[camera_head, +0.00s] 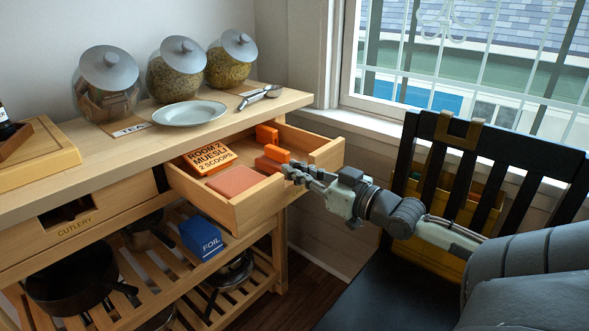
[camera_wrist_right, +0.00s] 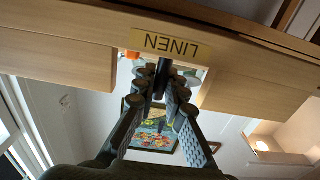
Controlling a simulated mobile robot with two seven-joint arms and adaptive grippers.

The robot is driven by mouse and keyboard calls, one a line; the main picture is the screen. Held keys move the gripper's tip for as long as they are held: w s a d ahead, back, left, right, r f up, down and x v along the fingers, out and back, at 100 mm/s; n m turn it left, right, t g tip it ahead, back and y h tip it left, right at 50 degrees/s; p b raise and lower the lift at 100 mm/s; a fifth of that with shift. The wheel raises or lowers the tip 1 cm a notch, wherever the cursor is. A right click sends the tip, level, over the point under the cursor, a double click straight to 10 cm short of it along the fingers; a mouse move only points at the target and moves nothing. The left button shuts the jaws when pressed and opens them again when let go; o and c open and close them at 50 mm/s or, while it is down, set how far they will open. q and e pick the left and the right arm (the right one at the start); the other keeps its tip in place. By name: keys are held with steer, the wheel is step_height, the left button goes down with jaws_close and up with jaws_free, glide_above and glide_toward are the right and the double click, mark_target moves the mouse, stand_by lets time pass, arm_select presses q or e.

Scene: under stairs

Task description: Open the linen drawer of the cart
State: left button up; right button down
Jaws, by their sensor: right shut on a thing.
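The linen drawer (camera_head: 198,202) of the wooden cart (camera_head: 130,158) is pulled well out. Inside lie a box marked "Room 2 muesli 2 scoops" (camera_head: 209,156), a flat reddish item (camera_head: 236,181) and small orange things (camera_head: 267,135). My right gripper (camera_head: 293,173) is at the middle of the drawer's front. In the right wrist view the gripper (camera_wrist_right: 164,82) is shut on the drawer front at its cutout, beside the upside-down "LINEN" label (camera_wrist_right: 171,46). The exact contact of the fingertips is partly hidden. My left gripper is not in view.
A closed cutlery drawer (camera_head: 75,228) is at the left. A blue foil box (camera_head: 201,238) and pans (camera_head: 75,277) fill the shelf below. A black chair (camera_head: 444,165) stands close at the right.

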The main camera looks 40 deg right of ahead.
steer(key=c, duration=1.6)
jaws_free()
steer(key=shift+o, duration=0.2)
steer(key=s, duration=0.7)
steer(key=shift+s+d, duration=0.25)
steer(key=shift+d, duration=0.05)
steer(key=shift+w, duration=0.1)
